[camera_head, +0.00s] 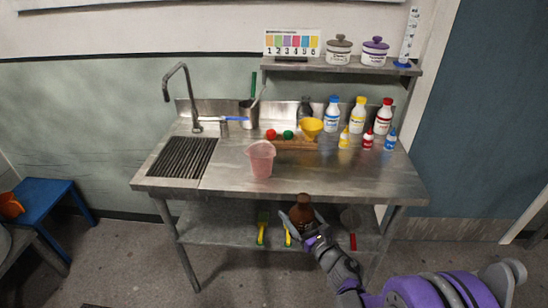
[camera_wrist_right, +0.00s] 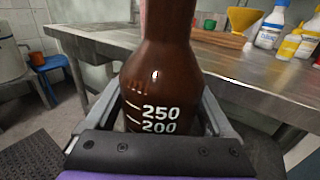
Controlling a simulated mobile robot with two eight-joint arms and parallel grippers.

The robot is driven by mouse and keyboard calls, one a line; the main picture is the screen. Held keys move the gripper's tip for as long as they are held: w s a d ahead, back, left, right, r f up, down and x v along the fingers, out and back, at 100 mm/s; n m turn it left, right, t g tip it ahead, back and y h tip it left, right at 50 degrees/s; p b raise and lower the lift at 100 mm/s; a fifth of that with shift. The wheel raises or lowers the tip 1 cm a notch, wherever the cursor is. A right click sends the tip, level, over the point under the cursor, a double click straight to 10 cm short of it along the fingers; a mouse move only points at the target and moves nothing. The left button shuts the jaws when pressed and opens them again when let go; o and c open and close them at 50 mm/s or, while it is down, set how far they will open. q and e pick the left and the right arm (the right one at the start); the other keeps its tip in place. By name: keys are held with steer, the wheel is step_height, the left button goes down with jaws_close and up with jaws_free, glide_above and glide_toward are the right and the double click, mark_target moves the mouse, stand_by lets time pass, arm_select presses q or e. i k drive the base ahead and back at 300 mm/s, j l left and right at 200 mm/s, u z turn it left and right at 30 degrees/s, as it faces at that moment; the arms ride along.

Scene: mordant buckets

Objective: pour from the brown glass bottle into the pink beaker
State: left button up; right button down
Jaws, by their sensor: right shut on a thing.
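The brown glass bottle (camera_head: 302,212) is upright in my right gripper (camera_head: 304,228), in front of the table's front edge and below its top. In the right wrist view the bottle (camera_wrist_right: 160,80) fills the middle, with white 250 and 200 marks, and the fingers (camera_wrist_right: 165,120) close on both its sides. The pink beaker (camera_head: 261,160) stands upright on the steel table, near the front and to the left of the bottle. Whether anything is in it I cannot tell. My left gripper is not in view.
The steel table (camera_head: 330,182) has bare room right of the beaker. Behind stand a yellow funnel (camera_head: 311,127), several bottles and a metal pot (camera_head: 249,112). A drain grid (camera_head: 183,158) is at left. The lower shelf (camera_head: 215,232) holds yellow-handled tools.

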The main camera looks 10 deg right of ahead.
mark_target(261, 153)
steer(key=u, duration=1)
steer(key=k+l+u, duration=0.1)
steer(key=l, duration=0.2)
steer(key=k+l, duration=0.2)
steer(key=l, duration=0.35)
steer(key=i, duration=0.3)
steer(key=j+u, duration=0.05)
